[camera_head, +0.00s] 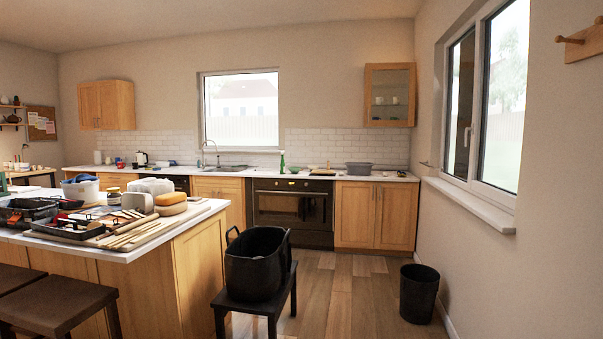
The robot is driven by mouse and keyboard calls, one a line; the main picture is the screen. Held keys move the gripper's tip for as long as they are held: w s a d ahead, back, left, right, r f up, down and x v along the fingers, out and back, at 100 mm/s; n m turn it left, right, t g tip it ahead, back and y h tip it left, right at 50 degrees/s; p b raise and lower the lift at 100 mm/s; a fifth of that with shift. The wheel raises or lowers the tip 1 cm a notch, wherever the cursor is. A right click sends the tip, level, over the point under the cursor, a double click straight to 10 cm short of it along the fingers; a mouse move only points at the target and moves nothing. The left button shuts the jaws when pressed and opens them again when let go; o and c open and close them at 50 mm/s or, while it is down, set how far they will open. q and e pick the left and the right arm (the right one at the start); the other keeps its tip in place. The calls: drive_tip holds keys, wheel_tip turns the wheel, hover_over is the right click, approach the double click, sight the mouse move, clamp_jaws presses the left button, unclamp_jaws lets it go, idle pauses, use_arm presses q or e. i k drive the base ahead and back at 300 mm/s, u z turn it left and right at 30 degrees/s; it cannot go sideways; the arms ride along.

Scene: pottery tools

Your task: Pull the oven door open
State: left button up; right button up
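The oven (292,211) is black and built into the back counter, between light wood cabinets. Its door (305,209) looks shut, with a long horizontal handle (291,193) near the top. A black basket on a stool stands in front and hides the lower left part of the oven. Neither of my grippers shows in the head view.
A black basket (257,265) sits on a dark stool (282,300) in the middle foreground. An island counter (190,227) with tools fills the left, with dark stools (55,303) before it. A black bin (419,293) stands by the right wall. Wooden floor (345,285) is clear between basket and bin.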

sight(305, 209)
drive_tip(key=z, duration=0.3)
drive_tip(key=i, duration=7.15)
drive_tip(key=u, duration=1.35)
drive_tip(key=i, duration=1.15)
drive_tip(key=z, duration=0.45)
